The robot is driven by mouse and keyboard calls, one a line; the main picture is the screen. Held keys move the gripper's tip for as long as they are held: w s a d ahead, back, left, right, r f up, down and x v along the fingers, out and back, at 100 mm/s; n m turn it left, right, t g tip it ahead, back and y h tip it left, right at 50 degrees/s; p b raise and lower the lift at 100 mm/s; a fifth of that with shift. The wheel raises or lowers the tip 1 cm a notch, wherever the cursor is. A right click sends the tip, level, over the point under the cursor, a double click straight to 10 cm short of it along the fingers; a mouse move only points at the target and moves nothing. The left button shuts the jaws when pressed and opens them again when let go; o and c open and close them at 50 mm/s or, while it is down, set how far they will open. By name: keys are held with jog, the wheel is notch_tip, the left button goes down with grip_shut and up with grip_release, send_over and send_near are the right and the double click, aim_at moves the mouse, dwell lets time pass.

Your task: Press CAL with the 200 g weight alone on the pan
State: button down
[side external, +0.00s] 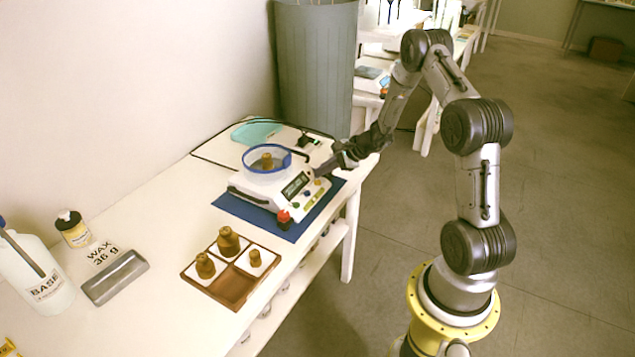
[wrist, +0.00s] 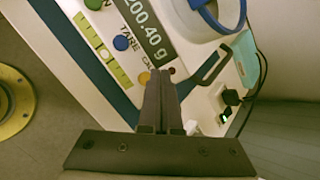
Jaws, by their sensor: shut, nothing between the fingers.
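The white scale (side external: 262,190) stands on a blue mat. A brass weight (side external: 267,160), seen through the blue-rimmed clear guard (side external: 284,163), is alone on the pan. The blue TARE button (wrist: 121,43) is clear, and an orange button (wrist: 144,78) lies by the partly covered CAL lettering, beside the fingers. My gripper (wrist: 160,74) is shut and empty, its tips over the panel by this button; contact cannot be told. It also shows in the side view (side external: 319,174).
A brown tray (side external: 230,290) holds several brass weights in its compartments, with the front one empty. A red knob (side external: 284,216) stands at the mat's near edge. A grey bar (side external: 115,278), small jar (side external: 73,230) and BASE bottle (side external: 38,280) are at left.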

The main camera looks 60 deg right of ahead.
aim_at(322, 184)
jog(key=shift+f, duration=0.15)
jog(key=shift+f, duration=0.3)
jog(key=shift+f, duration=0.35)
dwell(1.0)
jog(key=shift+r, duration=0.8)
jog(key=shift+r, duration=2.5)
